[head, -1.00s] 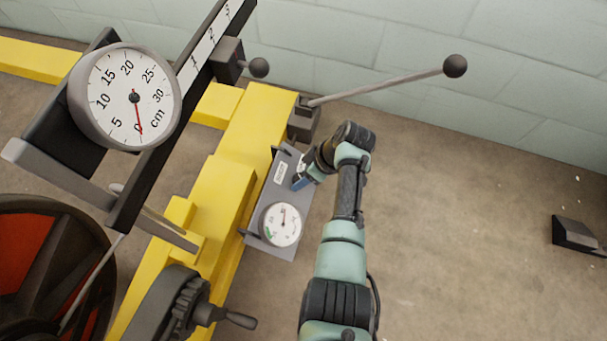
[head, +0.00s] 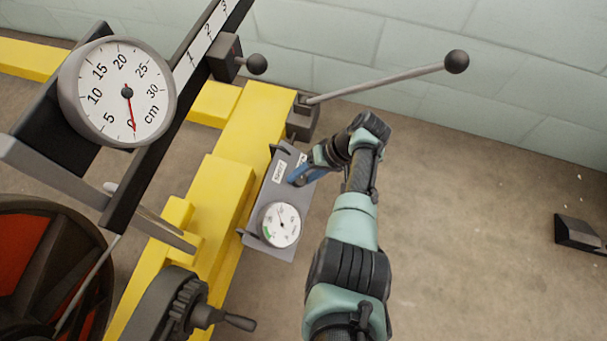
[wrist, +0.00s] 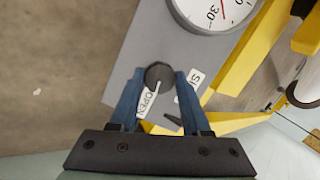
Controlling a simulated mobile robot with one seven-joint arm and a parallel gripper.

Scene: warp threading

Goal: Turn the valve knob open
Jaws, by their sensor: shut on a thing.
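The valve knob (wrist: 159,74) is dark and round with a white pointer line, on a grey panel (wrist: 130,62). In the wrist view the line points towards the OPEN label (wrist: 148,104). A second label (wrist: 196,78), partly hidden by a finger, sits to the right. My gripper (wrist: 157,84) has its blue fingers on either side of the knob, shut on it. In the head view my gripper (head: 294,181) reaches the panel (head: 262,196) from the right and hides the knob. A small dial gauge (head: 279,224) is on the panel below.
A yellow frame (head: 232,165) runs along the panel's left side. A long lever with a black ball (head: 456,61) rises behind my arm. A large cm dial (head: 118,92) and a crank handle (head: 238,321) stand at the left. The floor at right is mostly clear.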

